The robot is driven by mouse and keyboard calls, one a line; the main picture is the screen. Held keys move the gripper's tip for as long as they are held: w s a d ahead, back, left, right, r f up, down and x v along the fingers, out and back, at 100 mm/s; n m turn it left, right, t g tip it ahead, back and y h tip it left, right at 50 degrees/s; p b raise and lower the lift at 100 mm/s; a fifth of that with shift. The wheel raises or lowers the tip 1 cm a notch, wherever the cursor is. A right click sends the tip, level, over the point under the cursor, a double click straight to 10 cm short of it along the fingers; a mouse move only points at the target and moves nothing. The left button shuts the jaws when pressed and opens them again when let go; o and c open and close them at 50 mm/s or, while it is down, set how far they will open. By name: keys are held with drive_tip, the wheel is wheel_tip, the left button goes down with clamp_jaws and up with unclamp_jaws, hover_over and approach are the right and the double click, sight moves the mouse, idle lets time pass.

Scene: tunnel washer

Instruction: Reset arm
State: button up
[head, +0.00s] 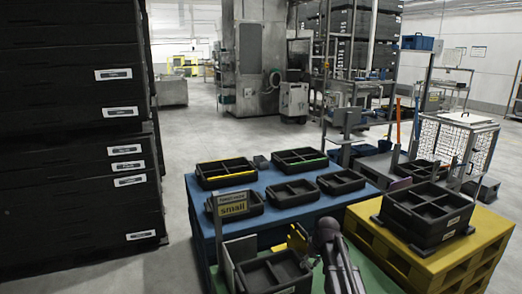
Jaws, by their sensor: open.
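A dark, rounded part of my arm (330,240) shows at the bottom centre, over the green surface (370,272). I cannot make out my gripper's fingertips in the head view. A dark divided tray (243,278) lies just left of my arm, cut by the bottom edge. A yellow piece (297,240) stands between that tray and my arm; I cannot tell what it is.
A blue table (283,222) behind holds several dark divided trays (341,181) and a sign reading "small" (233,205). A yellow pallet (462,263) with stacked black crates (428,213) stands right. Tall black crates (75,130) stand left.

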drive_tip(key=s+f+m+g+h+b, duration=0.1)
drive_tip(key=s+f+b, duration=0.25)
drive_tip(key=s, duration=0.75)
drive_tip(key=s+f+m+g+h+b, duration=0.15)
drive_tip(key=s+f, duration=0.25)
drive_tip(key=s, duration=0.6)
wheel_tip(320, 180, up, 23)
drive_tip(key=p, duration=2.1)
drive_tip(key=shift+a+f+p, duration=0.2)
drive_tip(key=shift+a+p, duration=0.05)
drive_tip(key=shift+p, duration=0.05)
drive_tip(key=shift+s+t, duration=0.1)
drive_tip(key=shift+t, duration=0.15)
drive_tip(key=shift+a, duration=0.1)
